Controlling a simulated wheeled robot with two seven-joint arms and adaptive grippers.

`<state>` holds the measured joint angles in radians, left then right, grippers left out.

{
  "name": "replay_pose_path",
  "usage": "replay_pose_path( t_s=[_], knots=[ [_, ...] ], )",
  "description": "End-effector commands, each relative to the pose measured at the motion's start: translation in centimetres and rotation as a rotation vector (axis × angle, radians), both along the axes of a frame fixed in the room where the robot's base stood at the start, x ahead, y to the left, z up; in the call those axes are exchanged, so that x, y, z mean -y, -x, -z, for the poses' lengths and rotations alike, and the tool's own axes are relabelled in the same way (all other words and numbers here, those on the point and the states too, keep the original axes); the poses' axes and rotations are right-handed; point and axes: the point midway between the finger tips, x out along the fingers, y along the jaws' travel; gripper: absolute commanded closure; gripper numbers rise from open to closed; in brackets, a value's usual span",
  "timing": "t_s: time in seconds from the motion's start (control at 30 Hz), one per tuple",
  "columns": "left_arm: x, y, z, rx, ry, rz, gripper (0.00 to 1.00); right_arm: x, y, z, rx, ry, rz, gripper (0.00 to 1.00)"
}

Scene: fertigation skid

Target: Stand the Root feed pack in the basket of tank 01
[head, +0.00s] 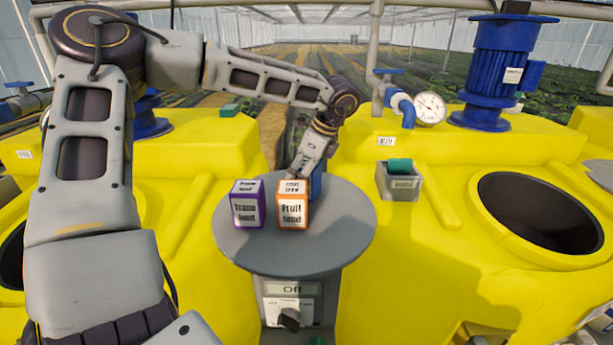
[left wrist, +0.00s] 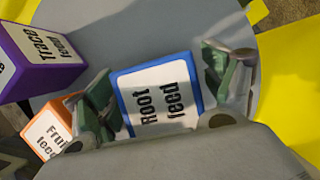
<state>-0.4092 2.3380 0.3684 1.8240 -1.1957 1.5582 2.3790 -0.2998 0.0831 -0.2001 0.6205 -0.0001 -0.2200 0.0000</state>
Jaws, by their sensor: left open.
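The Root feed pack (left wrist: 155,95) is a blue-edged box with a white label on the round grey table. In the head view only a blue strip of it (head: 317,184) shows behind the Fruit feed pack. My left gripper (head: 306,172) is over it, open, and the left wrist view shows a finger on each side of the pack (left wrist: 165,92). I cannot tell whether the fingers touch it.
The orange Fruit feed pack (head: 292,206) and purple Trace feed pack (head: 247,205) stand on the round table (head: 340,240), close to the gripper. The right tank has a wide dark opening (head: 540,212), a gauge (head: 430,108) and a blue motor (head: 500,65).

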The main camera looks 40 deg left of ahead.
Motion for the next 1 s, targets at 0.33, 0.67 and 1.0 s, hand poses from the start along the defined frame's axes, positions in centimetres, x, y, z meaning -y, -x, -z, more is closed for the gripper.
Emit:
replay_pose_path(
  t_s=[0.33,0.67,1.0],
  knots=[
    [-0.33,0.12,0.95,0.001,0.0,0.0,0.17,-0.11,0.0,-0.33,0.0,-0.001,0.001,0.6],
    [-0.32,0.11,0.93,0.001,0.0,0.0,0.21,-0.54,0.0,-0.31,0.0,-0.005,0.002,0.6],
    [-0.32,0.11,0.91,0.001,0.0,0.0,0.65,-0.54,0.03,-0.31,0.0,-0.005,0.003,0.6]
  ],
)
